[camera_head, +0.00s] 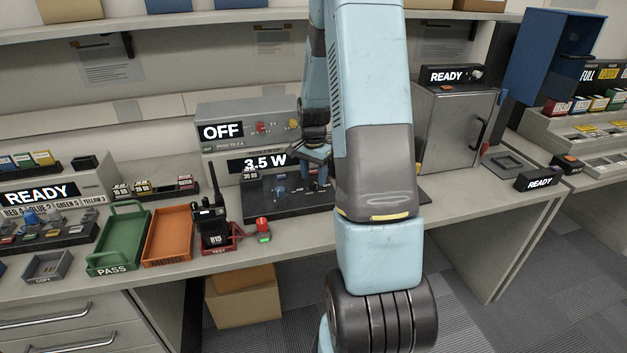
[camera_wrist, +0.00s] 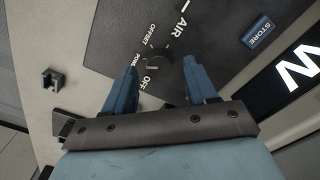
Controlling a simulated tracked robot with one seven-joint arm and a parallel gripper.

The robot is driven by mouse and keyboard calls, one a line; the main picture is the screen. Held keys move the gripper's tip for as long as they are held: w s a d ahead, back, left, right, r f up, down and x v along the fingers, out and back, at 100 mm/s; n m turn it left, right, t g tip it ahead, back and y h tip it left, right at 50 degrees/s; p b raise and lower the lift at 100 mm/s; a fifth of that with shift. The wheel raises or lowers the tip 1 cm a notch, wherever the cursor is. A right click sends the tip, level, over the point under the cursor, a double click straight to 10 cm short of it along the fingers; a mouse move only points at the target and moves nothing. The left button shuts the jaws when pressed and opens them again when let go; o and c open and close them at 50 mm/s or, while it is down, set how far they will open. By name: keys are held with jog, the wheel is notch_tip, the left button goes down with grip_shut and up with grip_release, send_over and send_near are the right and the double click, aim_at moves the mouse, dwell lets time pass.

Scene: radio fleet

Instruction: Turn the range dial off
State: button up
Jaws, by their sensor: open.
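The dark round range dial (camera_wrist: 155,56) sits on a dark panel (camera_wrist: 118,38) in the wrist view. The words OFF, OFFSET and AIR are printed around it, with another partly hidden word. I cannot tell which mark its pointer meets. My gripper (camera_wrist: 160,78) is open, with its two blue fingers on either side of the dial's near edge and nothing held between them. I cannot tell how high the tips are above the panel. In the head view my gripper (camera_head: 321,172) is over the right part of the panel (camera_head: 263,204), below the 3.5 W display (camera_head: 262,163); the dial is not clear there.
A radio (camera_head: 211,222), an orange tray (camera_head: 168,236) and a green PASS tray (camera_head: 118,240) are to the left. A grey cabinet (camera_head: 452,125) stands right.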

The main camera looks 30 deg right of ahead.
jog(key=shift+f, duration=1.05)
jog(key=shift+c, duration=0.3)
jog(key=c, duration=1)
jog(key=shift+n, duration=0.3)
jog(key=n, duration=0.5)
jog(key=shift+n, duration=0.3)
jog(key=n, duration=0.5)
jog(key=shift+n, duration=0.3)
jog(key=shift+w, duration=0.1)
jog(key=shift+r, duration=0.1)
